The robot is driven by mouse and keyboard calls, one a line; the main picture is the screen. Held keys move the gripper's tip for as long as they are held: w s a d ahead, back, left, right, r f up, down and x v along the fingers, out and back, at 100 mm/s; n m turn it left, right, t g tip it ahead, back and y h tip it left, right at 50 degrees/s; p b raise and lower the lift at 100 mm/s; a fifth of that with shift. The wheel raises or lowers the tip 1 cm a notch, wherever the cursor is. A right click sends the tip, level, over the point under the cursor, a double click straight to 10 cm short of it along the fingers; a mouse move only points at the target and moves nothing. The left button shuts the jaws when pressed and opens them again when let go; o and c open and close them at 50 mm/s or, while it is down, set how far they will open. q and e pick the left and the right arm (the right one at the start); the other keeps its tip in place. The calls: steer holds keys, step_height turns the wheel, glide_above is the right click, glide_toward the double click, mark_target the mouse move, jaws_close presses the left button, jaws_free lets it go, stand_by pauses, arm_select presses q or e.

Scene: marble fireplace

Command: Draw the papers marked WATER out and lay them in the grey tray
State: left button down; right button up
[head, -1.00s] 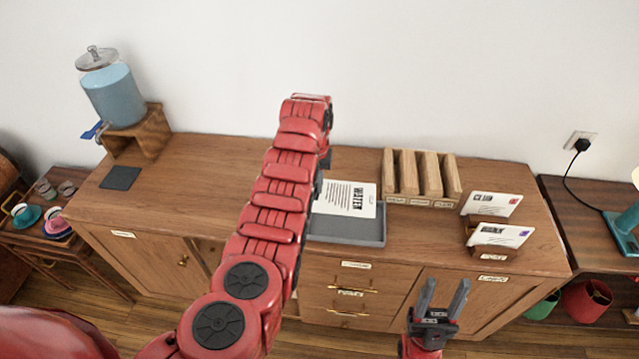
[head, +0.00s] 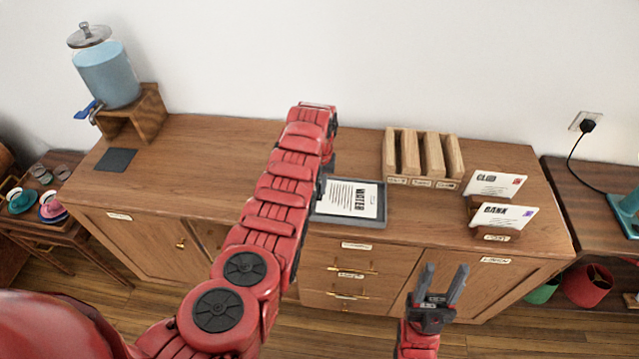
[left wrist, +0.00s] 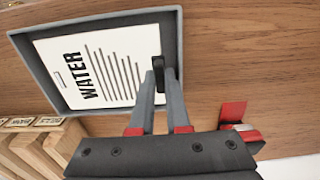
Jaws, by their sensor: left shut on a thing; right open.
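A white paper marked WATER (head: 352,198) lies inside the grey tray (head: 377,220) on the cabinet top. In the left wrist view the paper (left wrist: 95,65) is within the tray's rim (left wrist: 45,82). My left gripper (left wrist: 158,72) is shut at the paper's edge, just inside the tray wall; in the head view its fingers are mostly hidden behind my arm. My right gripper (head: 444,272) is open and empty in front of the cabinet.
A wooden rack with slots (head: 423,157) stands behind and right of the tray. Letter holders at the right carry an envelope (head: 495,184) and one marked BANK (head: 503,216). A water dispenser (head: 107,75) and dark mat (head: 115,160) are at the left.

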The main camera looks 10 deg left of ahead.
arm_select(q)
steer(key=shift+f, duration=0.6)
steer(key=c, duration=0.8)
jaws_free()
steer(key=shift+r+p, duration=0.8)
steer(key=shift+r, duration=0.75)
step_height(320, 180, up, 2)
steer(key=shift+r+p, duration=0.1)
steer(key=shift+p, duration=0.3)
steer(key=shift+r+p, duration=0.35)
steer(key=shift+r, duration=1.05)
